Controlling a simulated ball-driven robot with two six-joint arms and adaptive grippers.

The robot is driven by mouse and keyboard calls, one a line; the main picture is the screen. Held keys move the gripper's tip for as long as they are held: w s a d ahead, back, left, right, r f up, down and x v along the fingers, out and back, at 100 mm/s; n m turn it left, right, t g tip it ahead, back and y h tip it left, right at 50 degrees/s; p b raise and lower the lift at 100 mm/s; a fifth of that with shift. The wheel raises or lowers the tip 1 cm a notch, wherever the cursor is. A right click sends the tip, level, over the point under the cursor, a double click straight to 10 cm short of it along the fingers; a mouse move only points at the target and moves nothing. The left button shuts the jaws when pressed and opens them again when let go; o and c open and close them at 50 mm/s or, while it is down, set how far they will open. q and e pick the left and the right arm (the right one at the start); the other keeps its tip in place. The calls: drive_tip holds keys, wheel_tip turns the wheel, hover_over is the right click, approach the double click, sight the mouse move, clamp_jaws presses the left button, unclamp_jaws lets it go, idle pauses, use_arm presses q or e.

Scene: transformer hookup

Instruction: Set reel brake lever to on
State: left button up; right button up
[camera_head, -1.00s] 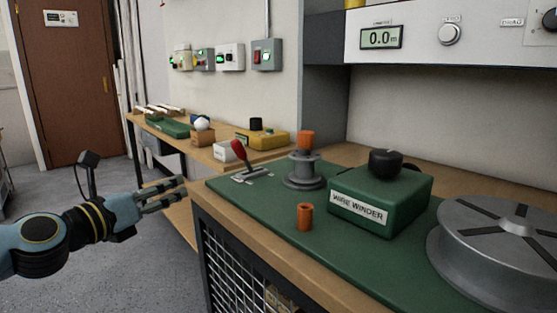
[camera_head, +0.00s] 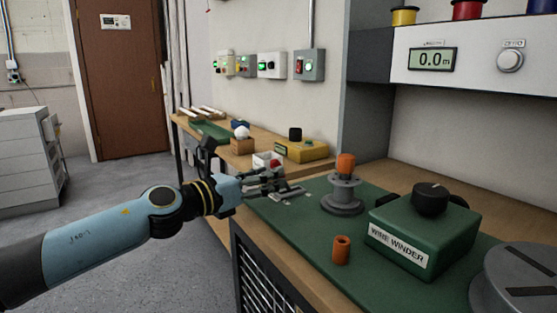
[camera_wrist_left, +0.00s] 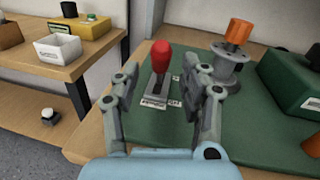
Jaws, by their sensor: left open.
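The reel brake lever (camera_wrist_left: 160,62) has a red knob on a metal stem, rising from a slotted plate with small labels on the green mat. In the left wrist view it stands between the two fingers of my open left gripper (camera_wrist_left: 160,88), with no clear contact. In the head view my left gripper (camera_head: 278,184) reaches in from the left over the mat's left end and covers most of the lever; a bit of the red knob (camera_head: 275,163) shows above the fingers. The label text is too small to read. My right gripper is not in view.
A grey spool post with an orange top (camera_head: 345,190) stands just right of the lever. An orange cylinder (camera_head: 341,250), the green wire winder box (camera_head: 425,232) and a grey reel (camera_head: 520,280) are further right. A side bench behind holds a yellow box (camera_head: 302,151).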

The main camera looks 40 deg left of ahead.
use_arm(q)
drive_tip(key=x, duration=0.4)
drive_tip(key=shift+f, duration=0.1)
clamp_jaws()
idle(0.4)
